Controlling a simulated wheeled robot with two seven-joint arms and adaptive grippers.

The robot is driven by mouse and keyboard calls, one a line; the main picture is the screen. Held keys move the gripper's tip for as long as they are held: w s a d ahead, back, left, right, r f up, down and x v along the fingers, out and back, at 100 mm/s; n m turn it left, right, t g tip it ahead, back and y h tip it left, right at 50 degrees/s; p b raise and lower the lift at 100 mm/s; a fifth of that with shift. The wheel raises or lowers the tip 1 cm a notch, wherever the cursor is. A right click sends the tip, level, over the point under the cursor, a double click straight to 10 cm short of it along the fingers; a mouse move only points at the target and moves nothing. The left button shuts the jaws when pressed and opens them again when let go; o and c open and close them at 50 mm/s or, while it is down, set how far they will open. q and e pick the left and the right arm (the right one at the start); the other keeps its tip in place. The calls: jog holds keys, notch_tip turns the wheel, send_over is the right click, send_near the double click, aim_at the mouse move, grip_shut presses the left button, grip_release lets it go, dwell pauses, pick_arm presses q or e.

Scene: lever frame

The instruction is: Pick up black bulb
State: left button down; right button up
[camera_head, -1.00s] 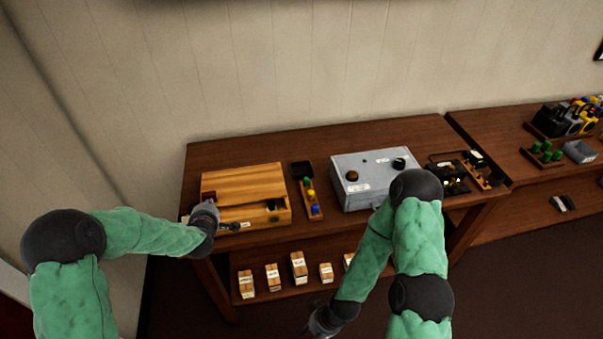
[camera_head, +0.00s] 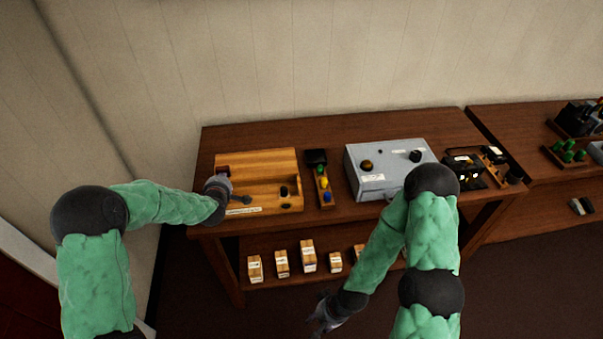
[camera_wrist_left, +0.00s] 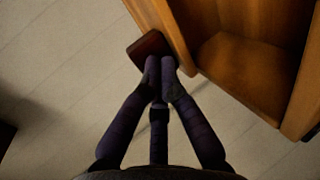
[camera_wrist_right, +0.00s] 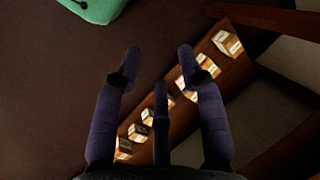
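A wooden box (camera_head: 262,208) stands at the left of the table with its inside exposed. A small black rounded thing (camera_head: 284,191) shows at its right side; it could be the black bulb, but it is too small to tell. My left gripper (camera_head: 219,187) is at the box's left end. In the left wrist view its fingertips (camera_wrist_left: 161,64) are together against a dark red block (camera_wrist_left: 148,46) beside the wood; whether they pinch it is unclear. My right gripper (camera_head: 322,318) hangs low before the table, its fingers (camera_wrist_right: 158,60) spread and empty.
Right of the wooden box stand a strip with coloured bulbs (camera_head: 324,184) and a grey box (camera_head: 372,183) with dark knobs. Farther right is a black rack (camera_head: 462,171). Labelled small blocks (camera_head: 308,257) line the lower shelf.

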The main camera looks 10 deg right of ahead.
jog(key=shift+o, duration=1.1)
jog(key=w+d+r+n+g, duration=0.2)
jog(key=w+r+n+g, duration=0.1)
jog(key=w, duration=0.9)
jog(key=w+d+r+n+h, duration=0.1)
jog(key=w+d+r, duration=0.1)
jog(key=w+r, duration=0.3)
jog(key=w+d+r+n+h, duration=0.1)
jog(key=w+d+r+n, duration=0.1)
jog(key=w+r, duration=0.4)
jog(key=w+d+r+n+h, duration=0.1)
jog(key=w+d+r, duration=0.1)
jog(key=w+r, duration=0.4)
jog(key=shift+w+d+r+n+h, duration=0.15)
jog(key=shift+d+r+h, duration=0.05)
jog(key=shift+r, duration=0.3)
jog(key=shift+w+d+r+n+h, duration=0.1)
jog(key=shift+d+r+n+h, duration=0.1)
jog(key=shift+r, duration=0.25)
jog(key=w+a+r+n, duration=0.1)
jog(key=w+r+n, duration=0.1)
jog(key=w+r, duration=0.1)
jog(key=n+t, duration=0.3)
jog(key=n, duration=0.5)
send_near(284, 188)
notch_tip(284, 188, down, 11)
jog(key=shift+w+a+r, duration=0.1)
jog(key=shift+w+r, duration=0.05)
jog(key=shift+r, duration=0.05)
jog(key=c, duration=1)
